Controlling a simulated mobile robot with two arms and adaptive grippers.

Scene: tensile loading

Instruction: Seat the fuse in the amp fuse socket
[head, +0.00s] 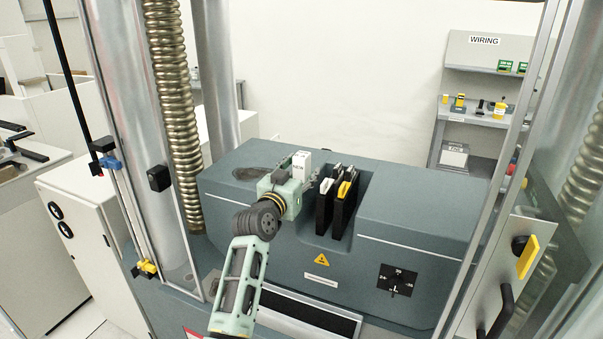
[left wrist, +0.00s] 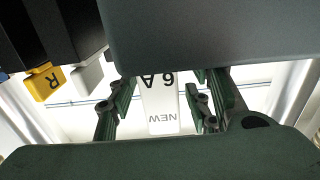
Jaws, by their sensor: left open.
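A white fuse (head: 301,162) marked NEW shows behind my left gripper in the head view. In the left wrist view the fuse (left wrist: 161,108) reads "6 A" and "NEW" upside down. My left gripper (head: 303,186) is open at the left side of the machine's recess. In the left wrist view the left gripper's fingers (left wrist: 163,100) stand on both sides of the fuse, with a narrow gap on each side. I cannot make out the amp fuse socket for certain. My right gripper is not in view.
Two black blocks stand in the recess just right of my gripper, one with a white top (head: 326,186) and one with a yellow top (head: 344,188). The left wrist view shows a yellow tab marked R (left wrist: 45,82). A grey machine housing (head: 420,215) surrounds them, with a metal column (head: 217,75) at left.

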